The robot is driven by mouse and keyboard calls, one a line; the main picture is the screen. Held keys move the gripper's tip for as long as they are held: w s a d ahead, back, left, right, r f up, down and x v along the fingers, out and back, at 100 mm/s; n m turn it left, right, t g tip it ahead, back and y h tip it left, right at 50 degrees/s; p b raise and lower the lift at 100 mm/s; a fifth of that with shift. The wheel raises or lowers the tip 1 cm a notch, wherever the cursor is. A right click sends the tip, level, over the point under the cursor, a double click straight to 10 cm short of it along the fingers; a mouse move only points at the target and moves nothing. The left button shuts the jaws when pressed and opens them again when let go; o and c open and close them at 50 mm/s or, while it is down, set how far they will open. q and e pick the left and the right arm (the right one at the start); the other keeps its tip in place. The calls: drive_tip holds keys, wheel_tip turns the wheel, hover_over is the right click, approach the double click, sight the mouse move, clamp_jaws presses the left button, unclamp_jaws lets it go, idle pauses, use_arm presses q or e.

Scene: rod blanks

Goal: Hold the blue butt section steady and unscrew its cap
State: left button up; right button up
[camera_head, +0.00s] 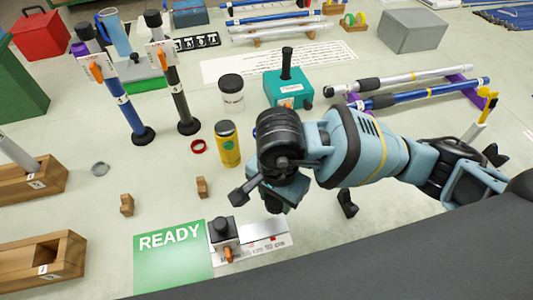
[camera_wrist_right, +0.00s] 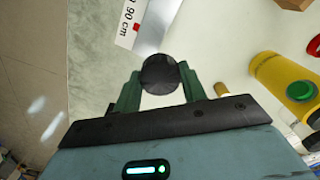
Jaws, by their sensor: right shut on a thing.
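A blue rod section (camera_head: 126,108) stands upright at the left in the head view, in a round black foot, with a tag, an orange clip and a black top. Another blue rod (camera_head: 425,93) lies on a purple rest at the right. I cannot tell which is the butt section. My right gripper (camera_head: 270,198) is low over the table, apart from both rods. In the right wrist view it is shut on a round black piece (camera_wrist_right: 159,75), seen end-on between the green fingers. Whether this piece is the cap, I cannot tell. My left gripper is not in view.
A dark rod (camera_head: 177,90) stands beside the blue one. A yellow bottle (camera_head: 228,146) stands close to my right gripper. In front lie a green READY mat (camera_head: 170,262) and a ruler plate (camera_head: 265,246) with a black-topped device (camera_head: 222,230). Wooden blocks (camera_head: 35,258) stand at left.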

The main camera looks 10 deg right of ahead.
drive_tip(key=a+m, duration=0.1)
drive_tip(key=s+a+f+m, duration=0.1)
drive_tip(key=m, duration=0.1)
drive_tip(key=shift+s+f, duration=0.3)
drive_tip(key=w+d, duration=0.2)
drive_tip(key=w, duration=0.2)
drive_tip(key=w+d+f, duration=0.1)
drive_tip(key=w+d, duration=0.2)
drive_tip(key=w, duration=0.2)
drive_tip(key=w+d, duration=0.2)
drive_tip(key=w, duration=0.2)
drive_tip(key=shift+w+d+f, duration=0.25)
drive_tip(key=shift+w+d, duration=0.05)
drive_tip(key=shift+d, duration=0.1)
drive_tip(key=shift+w+f, duration=0.1)
drive_tip(key=shift+f, duration=0.2)
drive_tip(key=shift+d+f+p, duration=0.1)
drive_tip(key=shift+f+p, duration=0.2)
drive_tip(key=shift+f, duration=1.15)
drive_tip(key=shift+f, duration=0.15)
drive_tip(key=o, duration=1.1)
wheel_tip(320, 180, up, 12)
drive_tip(key=shift+r, duration=0.15)
